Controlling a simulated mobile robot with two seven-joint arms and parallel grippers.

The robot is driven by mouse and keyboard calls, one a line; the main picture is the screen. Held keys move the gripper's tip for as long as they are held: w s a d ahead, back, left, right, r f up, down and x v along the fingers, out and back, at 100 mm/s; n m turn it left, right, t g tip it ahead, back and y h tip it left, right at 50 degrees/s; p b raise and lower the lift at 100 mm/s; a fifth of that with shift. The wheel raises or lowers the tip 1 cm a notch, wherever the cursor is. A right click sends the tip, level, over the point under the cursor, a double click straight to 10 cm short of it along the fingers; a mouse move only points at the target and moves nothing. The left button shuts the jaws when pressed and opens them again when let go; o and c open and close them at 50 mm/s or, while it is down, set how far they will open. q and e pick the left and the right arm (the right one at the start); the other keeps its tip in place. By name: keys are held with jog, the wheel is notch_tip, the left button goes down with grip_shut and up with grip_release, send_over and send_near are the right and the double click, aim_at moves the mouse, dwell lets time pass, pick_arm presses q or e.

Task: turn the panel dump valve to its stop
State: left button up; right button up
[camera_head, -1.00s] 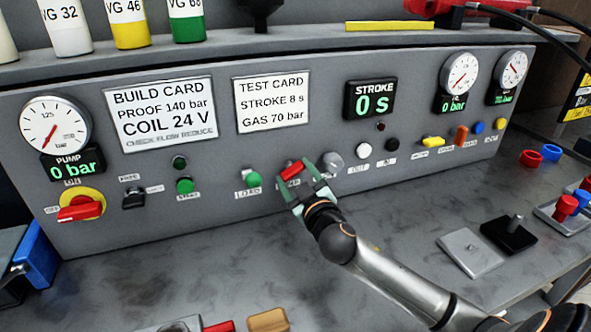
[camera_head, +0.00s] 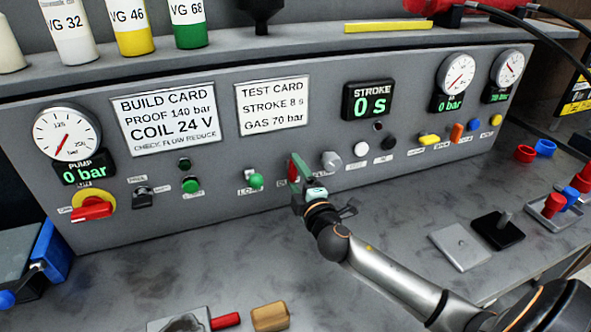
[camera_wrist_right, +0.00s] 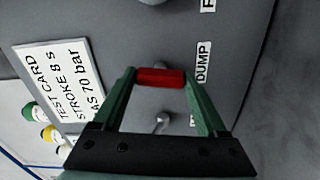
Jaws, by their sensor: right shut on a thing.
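The dump valve's red handle (camera_head: 292,172) stands out from the middle of the grey panel, roughly upright in the head view. In the wrist view the red handle (camera_wrist_right: 161,78) spans between two green fingers, beside the DUMP label (camera_wrist_right: 204,62). My right gripper (camera_head: 298,178) is at the panel, shut on this handle, with a finger at each end of it. The gripper partly hides the handle and its label in the head view. My left gripper is not in view.
A green-knobbed lever (camera_head: 256,181) sits close left of the gripper and a grey knob (camera_head: 331,161) close right. The stroke display (camera_head: 369,100) reads 0 s and the pump display (camera_head: 88,167) 0 bar. A brown block (camera_head: 270,317) lies at the front; the bench between is clear.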

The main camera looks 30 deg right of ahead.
jog(key=shift+n+p, duration=0.3)
jog(key=shift+n, duration=0.5)
jog(key=o, duration=1.3)
jog(key=shift+s, duration=0.1)
jog(key=b+v, duration=0.2)
jog(key=v, duration=1)
jog(key=shift+s, duration=0.2)
jog(key=shift+f, duration=0.1)
